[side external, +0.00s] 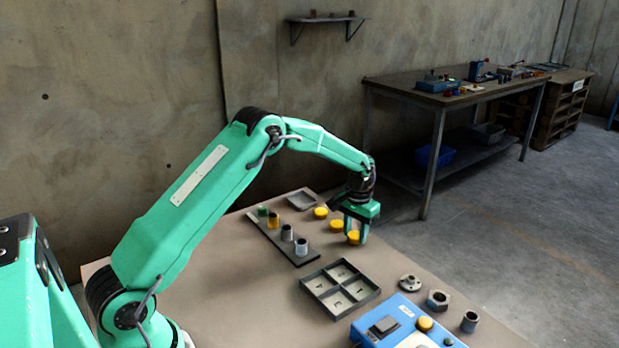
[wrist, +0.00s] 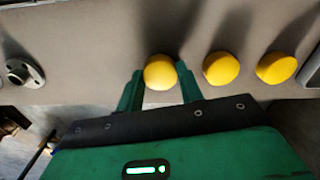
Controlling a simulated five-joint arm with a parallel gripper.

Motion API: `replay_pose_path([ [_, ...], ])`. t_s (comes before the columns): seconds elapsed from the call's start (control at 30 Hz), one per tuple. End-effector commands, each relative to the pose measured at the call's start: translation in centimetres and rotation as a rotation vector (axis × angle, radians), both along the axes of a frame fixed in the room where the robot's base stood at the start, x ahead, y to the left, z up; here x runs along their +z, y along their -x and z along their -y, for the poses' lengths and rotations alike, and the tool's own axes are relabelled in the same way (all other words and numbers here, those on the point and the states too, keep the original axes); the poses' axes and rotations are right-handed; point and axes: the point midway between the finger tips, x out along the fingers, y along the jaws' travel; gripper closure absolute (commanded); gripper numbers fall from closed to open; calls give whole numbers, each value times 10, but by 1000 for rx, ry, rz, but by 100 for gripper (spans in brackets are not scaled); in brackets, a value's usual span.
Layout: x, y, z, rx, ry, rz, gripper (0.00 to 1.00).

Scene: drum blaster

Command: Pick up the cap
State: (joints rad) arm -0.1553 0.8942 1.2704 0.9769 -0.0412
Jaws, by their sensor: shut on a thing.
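Three yellow caps stand in a row along the far side of the table. My gripper (side external: 356,231) is shut on the nearest cap (side external: 353,238), the one at the row's right end. In the wrist view that cap (wrist: 159,72) sits between the two green fingers of my gripper (wrist: 159,82). The middle cap (side external: 337,225) and the far cap (side external: 320,212) stand free; in the wrist view they are to the right, the middle one (wrist: 221,68) and the far one (wrist: 277,68). I cannot tell whether the held cap touches the table.
A dark rack (side external: 268,240) with several small cylinders stands left of the caps. A divided grey tray (side external: 318,293) lies nearer the camera. A flanged part (side external: 409,283), a hex nut (side external: 438,300) and a blue control box (side external: 384,326) are at the front right. A small tray (side external: 303,196) is behind.

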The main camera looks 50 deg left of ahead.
Motion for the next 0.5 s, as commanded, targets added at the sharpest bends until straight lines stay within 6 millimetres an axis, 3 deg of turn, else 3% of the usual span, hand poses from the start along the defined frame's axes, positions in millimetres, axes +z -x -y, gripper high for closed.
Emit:
replay_pose_path([
  [0.27,35,-1,0,0,-1,4,85],
  [0.5,59,15,39,-4,0,2,85],
])
